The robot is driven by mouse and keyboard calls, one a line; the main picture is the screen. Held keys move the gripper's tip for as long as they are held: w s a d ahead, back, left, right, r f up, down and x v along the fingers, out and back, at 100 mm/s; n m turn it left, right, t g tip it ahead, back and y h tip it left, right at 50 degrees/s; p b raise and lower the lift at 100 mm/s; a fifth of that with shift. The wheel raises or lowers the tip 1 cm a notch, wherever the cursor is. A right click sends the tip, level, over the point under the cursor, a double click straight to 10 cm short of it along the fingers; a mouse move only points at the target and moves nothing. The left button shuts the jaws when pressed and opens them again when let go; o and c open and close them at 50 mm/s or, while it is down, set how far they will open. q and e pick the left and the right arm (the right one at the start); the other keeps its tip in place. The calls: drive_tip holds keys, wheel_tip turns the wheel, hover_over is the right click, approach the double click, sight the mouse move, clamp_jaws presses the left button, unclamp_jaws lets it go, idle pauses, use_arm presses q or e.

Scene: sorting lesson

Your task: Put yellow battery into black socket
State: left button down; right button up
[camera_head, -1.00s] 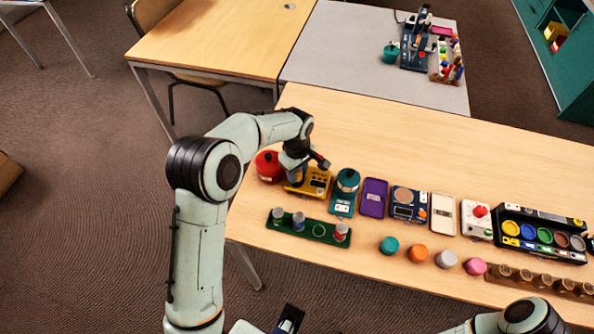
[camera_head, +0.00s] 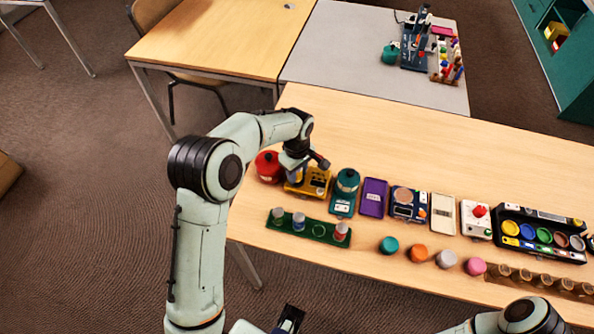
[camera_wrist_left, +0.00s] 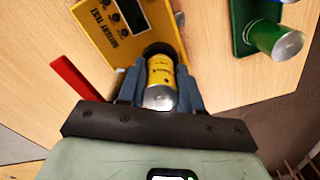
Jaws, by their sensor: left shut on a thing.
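My left gripper (camera_head: 297,171) is at the yellow battery tester (camera_head: 312,183), which sits near the table's left end. In the left wrist view, the left gripper (camera_wrist_left: 160,88) is shut on the yellow battery (camera_wrist_left: 160,72), with a finger on each side. The battery's silver end faces the camera. Its far end is at the round black socket (camera_wrist_left: 160,48) on the tester (camera_wrist_left: 105,30), and the dark rim shows around it. I cannot tell how deep the battery is. My right gripper is not in view.
A red pot (camera_head: 268,165) stands left of the tester, and a teal device (camera_head: 345,190) stands to its right. A green rack (camera_head: 295,222) with several cylinders lies in front. More devices line the table to the right. The table's back is clear.

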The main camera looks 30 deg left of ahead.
use_arm(q)
drive_tip(key=shift+f, duration=0.45)
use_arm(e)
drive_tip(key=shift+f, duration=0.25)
use_arm(q)
drive_tip(key=c, duration=1)
unclamp_jaws()
drive_tip(key=shift+c, duration=0.2)
drive_tip(key=shift+r+p, duration=1.3)
drive_tip(key=shift+r, duration=1.2)
drive_tip(key=shift+r+p, duration=1.15)
drive_tip(key=shift+r, duration=0.85)
drive_tip(key=shift+r+p, duration=0.5)
drive_tip(key=shift+r, duration=0.5)
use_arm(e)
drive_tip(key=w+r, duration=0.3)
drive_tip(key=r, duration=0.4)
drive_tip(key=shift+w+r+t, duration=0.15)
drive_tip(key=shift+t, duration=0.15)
use_arm(q)
drive_tip(key=shift+r, duration=0.15)
